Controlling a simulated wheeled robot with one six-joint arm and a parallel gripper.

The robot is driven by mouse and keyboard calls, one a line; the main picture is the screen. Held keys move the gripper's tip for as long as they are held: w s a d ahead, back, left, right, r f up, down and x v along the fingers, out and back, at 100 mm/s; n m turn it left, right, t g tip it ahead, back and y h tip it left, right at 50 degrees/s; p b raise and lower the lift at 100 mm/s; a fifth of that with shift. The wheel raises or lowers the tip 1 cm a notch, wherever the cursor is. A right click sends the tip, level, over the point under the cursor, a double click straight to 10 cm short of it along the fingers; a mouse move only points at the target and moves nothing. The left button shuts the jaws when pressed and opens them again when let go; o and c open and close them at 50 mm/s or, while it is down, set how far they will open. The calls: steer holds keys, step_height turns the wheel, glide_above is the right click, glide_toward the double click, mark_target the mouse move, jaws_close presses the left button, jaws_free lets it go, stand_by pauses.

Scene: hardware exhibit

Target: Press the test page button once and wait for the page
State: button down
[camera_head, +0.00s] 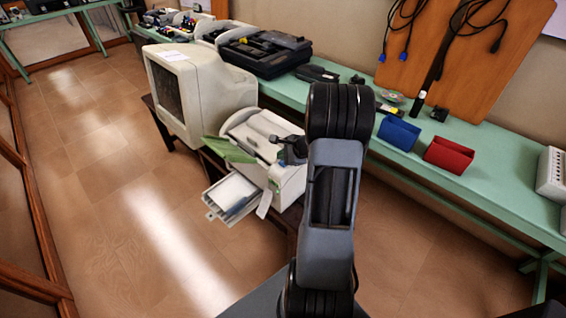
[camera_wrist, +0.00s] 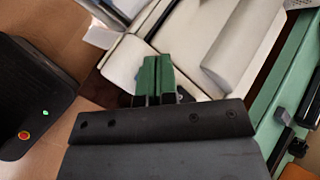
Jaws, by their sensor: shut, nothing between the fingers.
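A white desktop printer (camera_head: 262,133) stands on a dark low table; its pale body also shows in the wrist view (camera_wrist: 245,45). A green sheet-like piece (camera_head: 228,150) juts from its left side, above an extended tray (camera_head: 233,195) with white paper on it. My gripper (camera_head: 289,156) is over the printer's right front part, close to its top. In the wrist view its fingers (camera_wrist: 155,78) are together with nothing between them, over the printer's edge. I cannot make out the test page button; contact with the printer is unclear.
A bulky beige monitor (camera_head: 205,90) stands just left of the printer. A green bench (camera_head: 480,135) runs behind, with a blue bin (camera_head: 398,133), a red bin (camera_head: 448,155) and an open black case (camera_head: 262,55). The tiled floor at left is clear.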

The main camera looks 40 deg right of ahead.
mark_target(283, 164)
steer(key=shift+r+p, duration=1.7)
steer(key=shift+r, duration=0.8)
steer(key=s+n, duration=0.1)
steer(key=s+a+f+n+g, duration=0.1)
steer(key=s+a+n+g+y, duration=0.1)
steer(key=shift+s+a+f, duration=0.15)
steer(key=shift+a+f, duration=0.1)
steer(key=shift+f, duration=0.1)
steer(key=s+a+r+n+g+h, duration=0.1)
steer(key=s+a+r+n+h, duration=0.1)
steer(key=s+a+r+n, duration=0.5)
steer(key=s+a+r+n+g+h, duration=0.1)
steer(key=s+a+r+n+h, duration=0.1)
steer(key=s+a+r+n, duration=0.5)
steer(key=a+r+n, duration=0.1)
steer(key=a+n, duration=0.4)
steer(key=a, duration=0.1)
steer(key=shift+a+r+n+g, duration=0.2)
steer(key=shift+r+n+g, duration=0.05)
steer(key=shift+n+g, duration=0.05)
steer(key=shift+d, duration=0.1)
